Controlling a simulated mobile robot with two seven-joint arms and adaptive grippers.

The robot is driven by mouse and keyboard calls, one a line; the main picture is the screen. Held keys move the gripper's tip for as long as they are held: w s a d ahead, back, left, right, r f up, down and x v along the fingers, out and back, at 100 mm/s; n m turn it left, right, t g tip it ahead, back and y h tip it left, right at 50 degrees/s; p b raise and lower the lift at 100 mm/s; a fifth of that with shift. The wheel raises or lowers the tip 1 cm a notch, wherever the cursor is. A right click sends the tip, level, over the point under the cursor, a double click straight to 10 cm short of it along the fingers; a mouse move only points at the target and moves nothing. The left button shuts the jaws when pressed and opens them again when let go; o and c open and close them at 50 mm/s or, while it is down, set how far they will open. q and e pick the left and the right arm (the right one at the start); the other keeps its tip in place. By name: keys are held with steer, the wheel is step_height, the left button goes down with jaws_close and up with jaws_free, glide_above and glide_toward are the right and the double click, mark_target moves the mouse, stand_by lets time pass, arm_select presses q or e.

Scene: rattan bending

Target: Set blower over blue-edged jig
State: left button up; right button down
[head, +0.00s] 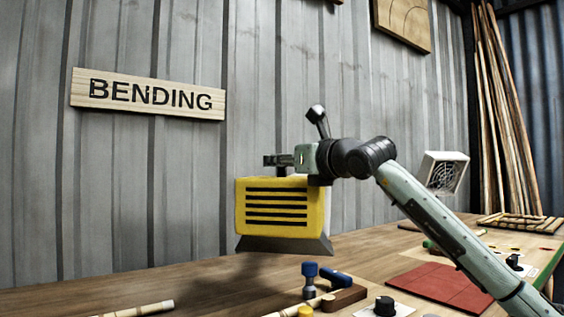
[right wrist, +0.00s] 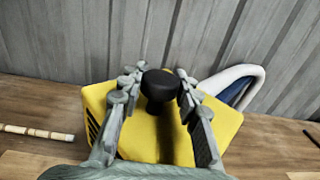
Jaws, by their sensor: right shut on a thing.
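The yellow blower (head: 282,208) has black slots and a flared grey bottom. It hangs upright above the wooden table, with a shadow below it. My right gripper (head: 285,163) is shut on the dark knob (right wrist: 159,84) on top of the blower. The yellow body (right wrist: 145,138) fills the middle of the right wrist view. A curved white piece with a blue part (right wrist: 238,84) shows behind the blower there, partly hidden. I cannot tell whether it is the blue-edged jig. No clearly blue-edged jig shows in the head view. My left gripper is not in view.
A blue-topped peg (head: 310,280) and a brown block (head: 345,297) stand near the front. A red mat (head: 440,280) lies to the right. A pale cane (head: 140,309) lies at front left. A white fan box (head: 445,172) is behind my arm. The corrugated wall (head: 150,180) rises behind.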

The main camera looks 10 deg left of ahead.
steer(key=c, duration=1.1)
jaws_free()
steer(key=shift+f, duration=0.1)
steer(key=shift+o, duration=0.2)
steer(key=v, duration=1.2)
